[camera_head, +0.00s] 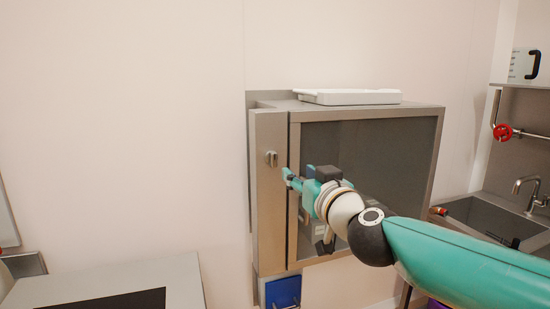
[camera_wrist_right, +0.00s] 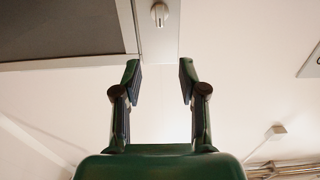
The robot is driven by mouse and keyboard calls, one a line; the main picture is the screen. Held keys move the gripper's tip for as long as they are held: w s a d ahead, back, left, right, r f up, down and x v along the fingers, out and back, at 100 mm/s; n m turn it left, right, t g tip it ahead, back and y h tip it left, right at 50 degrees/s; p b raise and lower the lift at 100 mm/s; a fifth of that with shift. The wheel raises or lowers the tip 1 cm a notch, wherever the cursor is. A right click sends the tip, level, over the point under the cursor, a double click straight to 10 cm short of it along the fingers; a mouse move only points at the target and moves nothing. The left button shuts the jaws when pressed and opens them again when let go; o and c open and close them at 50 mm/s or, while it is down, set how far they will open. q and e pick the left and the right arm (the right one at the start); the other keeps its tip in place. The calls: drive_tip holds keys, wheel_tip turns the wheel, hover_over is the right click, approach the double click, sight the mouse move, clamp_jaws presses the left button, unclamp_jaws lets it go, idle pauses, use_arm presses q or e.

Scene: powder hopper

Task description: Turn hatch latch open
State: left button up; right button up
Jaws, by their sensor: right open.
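The hatch latch (camera_head: 271,158) is a small grey knob on the vertical metal strip (camera_head: 268,220) at the left of the hatch. In the right wrist view the latch (camera_wrist_right: 159,14) is at the top edge, beyond my fingertips and roughly centred between them. The hatch (camera_head: 402,150) is a dark panel in a grey metal frame and looks closed. My right gripper (camera_head: 289,178) is in front of the hatch's left edge, just right of and below the latch. In the right wrist view my right gripper (camera_wrist_right: 159,72) is open, empty and apart from the latch. My left gripper does not show.
A white tray (camera_head: 345,97) lies on top of the metal cabinet. A blue item (camera_head: 283,292) is below the strip. A grey table (camera_head: 185,285) stands at the lower left. A sink (camera_head: 480,215) and a red valve wheel (camera_head: 502,132) are at the right. The wall left of the latch is bare.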

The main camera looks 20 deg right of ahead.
sight(275, 156)
drive_tip(key=w+p, duration=0.1)
drive_tip(key=w, duration=0.6)
drive_tip(key=w+p, duration=0.1)
drive_tip(key=w, duration=0.6)
drive_tip(key=shift+w+a+p, duration=0.2)
drive_tip(key=shift+w+p, duration=0.1)
drive_tip(key=shift+p, duration=0.05)
drive_tip(key=shift+w+f, duration=0.2)
drive_tip(key=shift+w, duration=0.45)
clamp_jaws()
